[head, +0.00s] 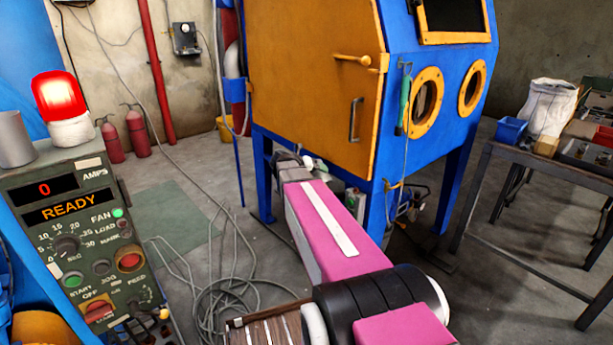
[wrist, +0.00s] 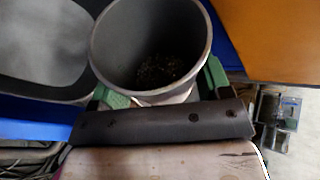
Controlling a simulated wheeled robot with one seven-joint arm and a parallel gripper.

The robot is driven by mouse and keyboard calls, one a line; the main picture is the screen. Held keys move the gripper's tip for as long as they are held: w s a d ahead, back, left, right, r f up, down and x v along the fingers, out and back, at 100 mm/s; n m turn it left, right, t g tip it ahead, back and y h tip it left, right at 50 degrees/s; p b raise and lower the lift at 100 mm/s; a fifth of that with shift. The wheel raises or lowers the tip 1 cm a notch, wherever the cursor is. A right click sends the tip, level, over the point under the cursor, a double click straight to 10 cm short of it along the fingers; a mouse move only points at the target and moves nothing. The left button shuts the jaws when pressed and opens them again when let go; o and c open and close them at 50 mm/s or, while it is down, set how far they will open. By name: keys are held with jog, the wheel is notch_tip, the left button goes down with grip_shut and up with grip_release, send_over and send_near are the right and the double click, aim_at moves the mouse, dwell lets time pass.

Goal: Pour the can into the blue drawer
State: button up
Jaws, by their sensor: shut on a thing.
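My gripper (wrist: 163,88) is shut on a grey can (wrist: 108,55), with its green fingers on either side. The can's open mouth faces the wrist camera, and dark grainy stuff lies at its bottom. In the head view my arm reaches toward the blue and orange cabinet; the fingers and held can are not clear there. A small open blue bin (head: 510,130) stands on the table at right; I cannot tell whether it is the blue drawer. In the wrist view a blue surface (wrist: 35,112) lies left of the can, under a grey rounded recess (wrist: 45,45).
The blue and orange cabinet (head: 310,80) stands ahead on blue legs. A control panel (head: 75,215) with a lit red beacon (head: 60,95) and a grey cylinder (head: 14,140) is at left. A metal table (head: 560,165) stands at right. Loose cables (head: 225,295) lie on the floor.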

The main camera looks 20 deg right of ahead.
jog(key=shift+w+f+g, duration=0.15)
jog(key=shift+f+g, duration=0.05)
jog(key=shift+g, duration=0.1)
jog(key=shift+w+r+n+g+h, duration=0.15)
jog(key=shift+r+n+g+h, duration=0.15)
jog(key=shift+r+n+g, duration=0.4)
jog(key=shift+w+a+r+n+g+h, duration=0.1)
jog(key=shift+w+a+n+g+h, duration=0.15)
jog(key=shift+w, duration=0.3)
jog(key=shift+w+a+r+n+g+h, duration=0.1)
jog(key=shift+w+n+g, duration=0.05)
jog(key=shift+w+n, duration=0.3)
jog(key=shift+w+r+n+g, duration=0.15)
jog(key=shift+r+n+g, duration=0.25)
jog(key=shift+g, duration=0.1)
jog(key=shift+w+a+r+n+g+h+p, duration=0.2)
jog(key=shift+w+r+n+g+h+p, duration=0.45)
jog(key=shift+n+p, duration=0.35)
dwell(1.8)
jog(key=shift+s+f, duration=0.1)
jog(key=shift+f, duration=0.05)
